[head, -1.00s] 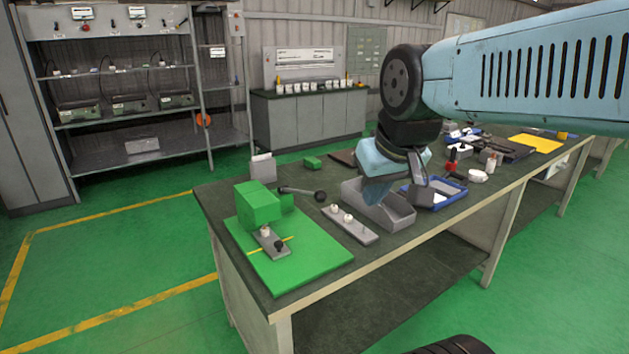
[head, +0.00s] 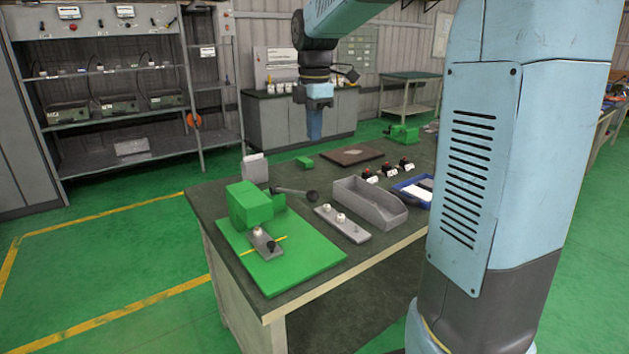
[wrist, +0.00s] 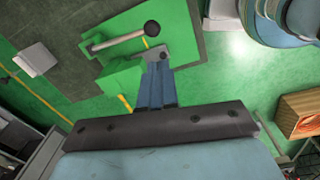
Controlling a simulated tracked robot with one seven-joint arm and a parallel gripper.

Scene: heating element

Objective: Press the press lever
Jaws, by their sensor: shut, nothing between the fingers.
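The green press (head: 250,205) stands on a green base plate (head: 310,262) at the near left end of the table. Its press lever (head: 290,190) is a metal rod with a dark round knob, sticking out to the right and tilted slightly down. In the wrist view the lever (wrist: 120,39) lies beyond my fingertips, with its knob at the right end. My gripper (head: 315,138) is shut and empty, pointing down, raised above the table and apart from the lever. In the wrist view my gripper (wrist: 160,64) overlaps the near edge of the press's small grey fixture.
A grey plate with white pegs (head: 342,223), a grey open bin (head: 368,208) and a blue tray (head: 412,190) lie right of the press. A grey-white box (head: 255,168) stands behind it. My own arm hides the table's right part.

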